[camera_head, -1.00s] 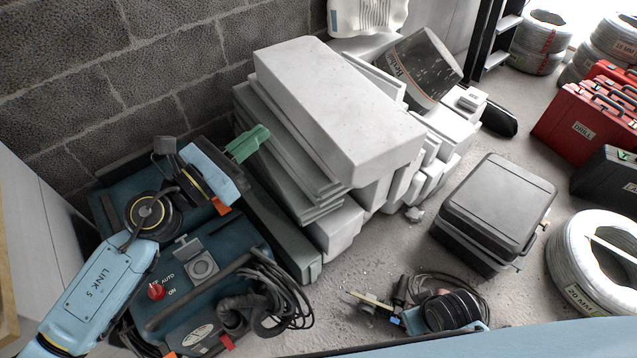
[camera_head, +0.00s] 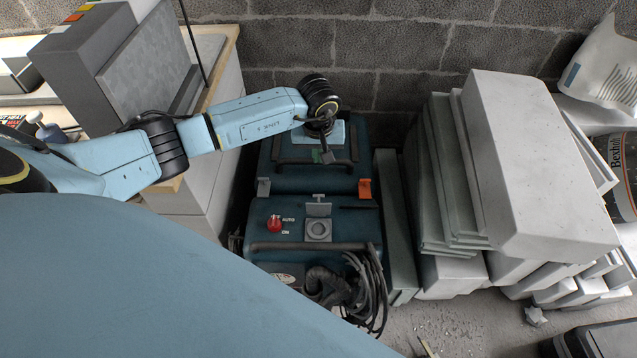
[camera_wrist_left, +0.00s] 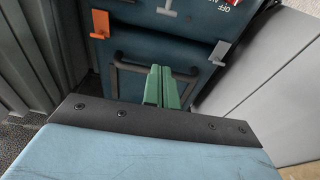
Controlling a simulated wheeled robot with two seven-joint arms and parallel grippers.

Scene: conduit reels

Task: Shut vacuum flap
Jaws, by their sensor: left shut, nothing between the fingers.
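The vacuum (camera_head: 262,215) is a dark teal box on the floor against the block wall. Its grey flap (camera_head: 318,210) stands open behind the round grey socket (camera_head: 318,231), right of the red knob (camera_head: 275,223). My left gripper (camera_head: 317,157) points down over the vacuum's rear part, behind the flap and apart from it. In the left wrist view its green fingers (camera_wrist_left: 163,88) are together and empty, over the dark rear handle (camera_wrist_left: 125,70). A grey tab, seemingly the flap's, shows at that view's top edge. My right gripper is out of view.
An orange latch (camera_head: 365,188) and a grey latch (camera_head: 263,187) flank the vacuum top. A black hose and cables (camera_head: 365,290) lie at its front. White blocks (camera_head: 530,150) are stacked right; a white cabinet (camera_head: 205,200) stands left.

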